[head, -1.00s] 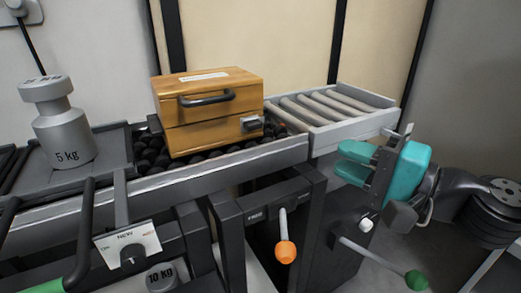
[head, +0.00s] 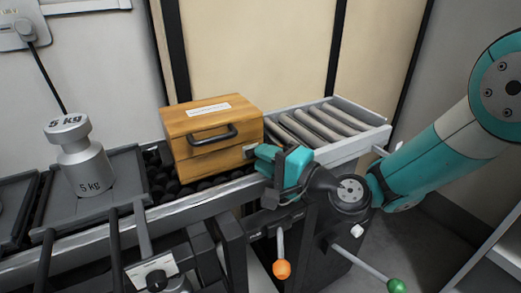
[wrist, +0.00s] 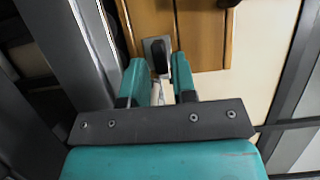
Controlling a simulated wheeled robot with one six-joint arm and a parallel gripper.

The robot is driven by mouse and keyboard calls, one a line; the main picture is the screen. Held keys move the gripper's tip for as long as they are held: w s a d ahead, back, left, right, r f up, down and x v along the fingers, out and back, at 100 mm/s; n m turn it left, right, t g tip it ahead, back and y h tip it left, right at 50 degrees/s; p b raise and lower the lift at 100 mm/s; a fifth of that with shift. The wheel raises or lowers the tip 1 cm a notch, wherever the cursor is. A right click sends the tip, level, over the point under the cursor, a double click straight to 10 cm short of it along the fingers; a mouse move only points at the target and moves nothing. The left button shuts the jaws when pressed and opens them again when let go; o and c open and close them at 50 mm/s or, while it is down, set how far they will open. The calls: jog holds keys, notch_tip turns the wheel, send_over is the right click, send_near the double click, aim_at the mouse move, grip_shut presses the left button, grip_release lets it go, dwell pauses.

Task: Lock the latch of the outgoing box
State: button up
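The wooden box (head: 185,152) sits closed on the dark rollers, with a black handle (head: 212,135) on its front. Its latch (head: 249,152) is at the right end of that front, partly hidden by my gripper in the head view. My gripper (head: 260,158) is right up at the latch. In the wrist view, its two teal fingers (wrist: 159,68) are apart, one on each side of the latch's black lever (wrist: 159,54) on its metal plate. I cannot tell whether either finger touches the lever, or whether the latch is locked.
A 5 kg weight (head: 84,165) stands on a grey tray to the left. A conveyor with pale rollers (head: 322,125) continues to the right of the box. Levers with an orange knob (head: 282,269) and a green knob (head: 396,286) stick out below my gripper.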

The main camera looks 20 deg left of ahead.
jog(key=shift+x, duration=0.8)
grip_shut()
